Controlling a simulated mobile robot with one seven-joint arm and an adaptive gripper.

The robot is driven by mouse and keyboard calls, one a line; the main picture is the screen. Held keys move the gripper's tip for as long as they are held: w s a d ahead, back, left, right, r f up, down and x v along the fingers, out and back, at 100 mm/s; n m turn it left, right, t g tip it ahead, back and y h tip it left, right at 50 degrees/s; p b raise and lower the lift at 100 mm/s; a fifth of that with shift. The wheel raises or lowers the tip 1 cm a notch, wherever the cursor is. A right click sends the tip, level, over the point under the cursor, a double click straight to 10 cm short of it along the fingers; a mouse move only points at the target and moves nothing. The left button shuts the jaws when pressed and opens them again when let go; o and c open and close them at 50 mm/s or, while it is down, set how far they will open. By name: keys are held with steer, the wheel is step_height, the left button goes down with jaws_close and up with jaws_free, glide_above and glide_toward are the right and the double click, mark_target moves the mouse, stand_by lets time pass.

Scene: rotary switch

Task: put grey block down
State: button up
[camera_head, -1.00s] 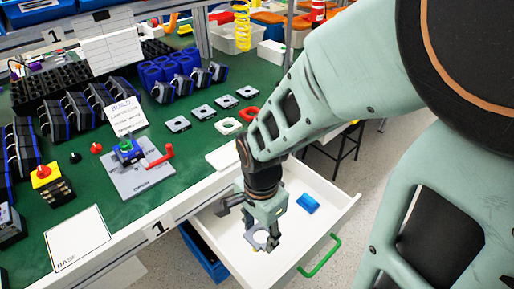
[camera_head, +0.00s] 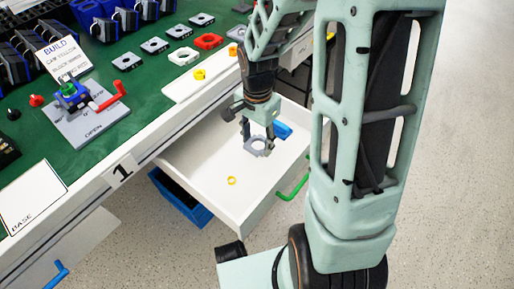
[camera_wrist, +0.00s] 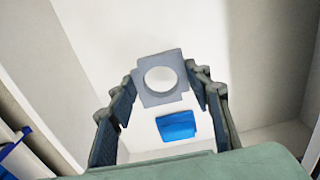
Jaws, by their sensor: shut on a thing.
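The grey block (camera_head: 257,146) is a flat, square-cornered piece with a round hole. My gripper (camera_head: 259,140) is shut on it, inside the open white drawer (camera_head: 203,179). In the wrist view, the grey block (camera_wrist: 144,97) sits between the two fingertips of my gripper (camera_wrist: 161,82), with the white drawer floor showing through its hole. I cannot tell whether the block touches the drawer floor.
A blue block (camera_head: 283,130) lies in the drawer close beside the grey one; it also shows in the wrist view (camera_wrist: 176,126). A small yellow ring (camera_head: 231,181) lies nearer the drawer front. The drawer has a green handle (camera_head: 293,187). The green bench (camera_head: 150,95) is at left.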

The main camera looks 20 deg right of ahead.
mark_target(257, 148)
steer(key=shift+f+b, duration=0.95)
steer(key=shift+f, duration=0.6)
steer(key=shift+f, duration=0.15)
steer(key=shift+f, duration=0.15)
steer(key=o, duration=1.1)
step_height(257, 148, up, 13)
steer(key=p, duration=0.4)
steer(key=shift+f, duration=0.2)
